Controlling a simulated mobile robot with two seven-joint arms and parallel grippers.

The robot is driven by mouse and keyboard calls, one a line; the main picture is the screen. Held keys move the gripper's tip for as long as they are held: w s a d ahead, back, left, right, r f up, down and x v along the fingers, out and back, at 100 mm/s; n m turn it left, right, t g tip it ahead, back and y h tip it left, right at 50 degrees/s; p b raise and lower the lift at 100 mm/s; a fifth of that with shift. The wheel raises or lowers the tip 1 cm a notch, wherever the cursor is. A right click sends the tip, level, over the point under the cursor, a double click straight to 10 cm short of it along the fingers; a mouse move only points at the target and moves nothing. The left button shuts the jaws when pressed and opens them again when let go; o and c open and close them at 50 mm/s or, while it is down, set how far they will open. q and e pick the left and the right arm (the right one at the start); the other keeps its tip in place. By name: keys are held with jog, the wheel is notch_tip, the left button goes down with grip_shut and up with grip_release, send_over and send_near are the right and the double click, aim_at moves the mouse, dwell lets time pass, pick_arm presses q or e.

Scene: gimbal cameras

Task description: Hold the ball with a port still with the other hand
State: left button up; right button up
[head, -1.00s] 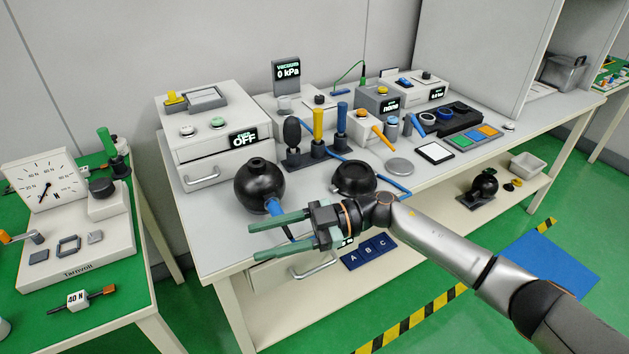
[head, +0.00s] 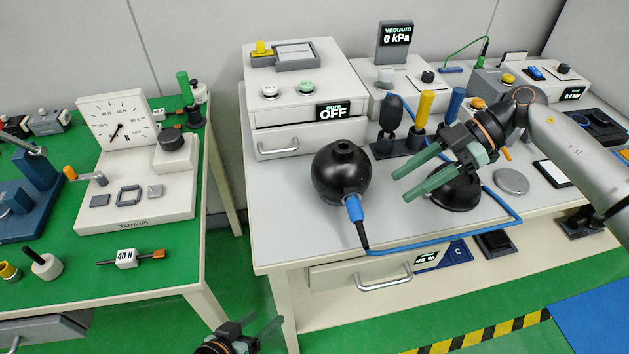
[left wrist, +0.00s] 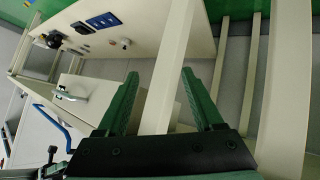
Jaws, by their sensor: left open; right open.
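The ball with a port, a black round vessel (head: 341,174), stands on the grey bench top with a short neck on top. A blue connector (head: 354,208) sits at its lower front, joined to a blue hose (head: 440,243) that runs right along the bench. My right gripper (head: 398,187) is open and empty, to the right of the ball and apart from it, in front of a second black rounded piece (head: 455,194). My left gripper (head: 256,326) is open at the bottom edge, in front of and below the bench. Its open fingers show in the left wrist view (left wrist: 158,76) with nothing between them.
A white box with a cure OFF display (head: 332,111) stands behind the ball. Coloured upright handles (head: 424,108) stand behind the right gripper. A green-topped table (head: 160,262) with a gauge stand is at left. A drawer handle (head: 384,283) juts below the bench edge.

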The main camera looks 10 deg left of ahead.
aim_at(335, 152)
pick_arm(q)
jog(key=w+d+r+n+t+h, duration=0.25)
jog(key=r+n+h, duration=0.55)
jog(key=r, duration=0.9)
jog(key=w+r+m+y, duration=0.1)
jog(key=w, duration=0.1)
jog(key=w+d+r+m+t+y, duration=0.1)
jog(key=w+m, duration=0.1)
jog(key=w+d+r+m+y, duration=0.1)
jog(key=w+m, duration=0.1)
jog(key=w, duration=0.1)
jog(key=shift+d, duration=0.2)
jog(key=w+d+r+m+t, duration=0.1)
jog(key=w+d+m, duration=0.1)
jog(key=w, duration=0.3)
jog(key=w+d+r+m+t, duration=0.1)
jog(key=w+d+r+m, duration=0.1)
jog(key=w, duration=0.4)
jog(key=w+d+r+m+t+y, duration=0.1)
jog(key=w+d+r+m, duration=0.1)
jog(key=w+d+m, duration=0.2)
jog(key=shift+w+d+r, duration=0.1)
jog(key=shift+w+d, duration=0.05)
jog(key=shift+w, duration=0.55)
grip_shut()
